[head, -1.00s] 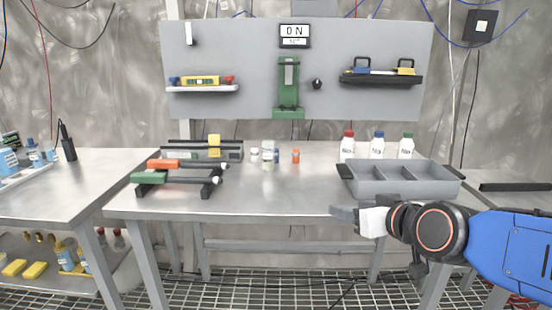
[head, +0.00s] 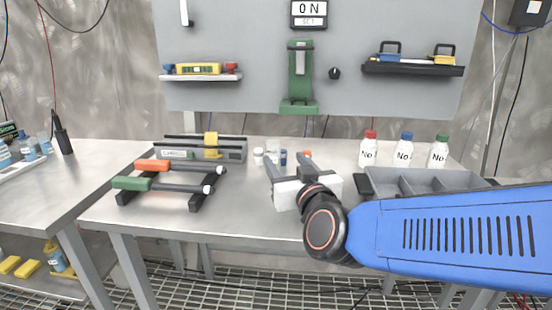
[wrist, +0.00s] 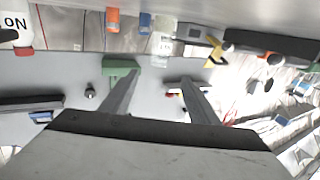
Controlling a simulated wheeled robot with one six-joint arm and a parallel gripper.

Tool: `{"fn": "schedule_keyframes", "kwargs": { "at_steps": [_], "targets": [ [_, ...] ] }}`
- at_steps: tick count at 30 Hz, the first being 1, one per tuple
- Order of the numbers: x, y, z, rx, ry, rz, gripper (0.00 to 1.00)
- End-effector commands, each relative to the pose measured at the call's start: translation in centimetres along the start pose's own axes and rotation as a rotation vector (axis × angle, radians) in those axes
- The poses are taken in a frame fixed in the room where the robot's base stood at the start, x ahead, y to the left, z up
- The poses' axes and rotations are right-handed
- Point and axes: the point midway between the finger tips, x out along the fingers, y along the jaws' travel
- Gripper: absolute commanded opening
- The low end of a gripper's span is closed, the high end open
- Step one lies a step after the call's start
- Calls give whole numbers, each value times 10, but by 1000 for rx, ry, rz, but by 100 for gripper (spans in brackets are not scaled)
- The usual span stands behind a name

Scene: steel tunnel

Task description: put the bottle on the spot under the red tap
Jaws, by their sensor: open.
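Three white bottles stand upright at the right back of the bench: a red-capped bottle (head: 368,153), a blue-capped bottle (head: 403,154) and a green-capped bottle (head: 438,155). Their labels are only partly readable. A white bottle with a red cap (wrist: 15,32) also shows at the left edge of the wrist view, where things appear upside down. No red tap and no marked spot can be made out in these views. My gripper (head: 287,163) is open and empty over the middle of the bench, left of the bottles. Its fingers (wrist: 158,79) point toward the wall panel.
Small containers (head: 283,158) stand beyond my fingers, partly hidden. A grey divided tray (head: 425,192) sits at the right, beside my arm. A rack with orange and green handles (head: 165,182) is at the left. A green stand (head: 300,75) is on the wall panel.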

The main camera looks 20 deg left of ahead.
Motion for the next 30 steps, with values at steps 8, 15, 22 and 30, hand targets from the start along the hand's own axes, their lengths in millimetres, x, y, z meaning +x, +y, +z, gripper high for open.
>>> {"fn": "schedule_keyframes", "kwargs": {
  "at_steps": [8, 15, 22, 30],
  "targets": [
    [44, 1, 1, -1, -2, 1, 55],
    [84, 1, 1, -1, -1, 0, 55],
    [111, 1, 1, -1, -1, 1, 55],
    [123, 2, 0, 0, -1, 0, 55]
  ]
}}
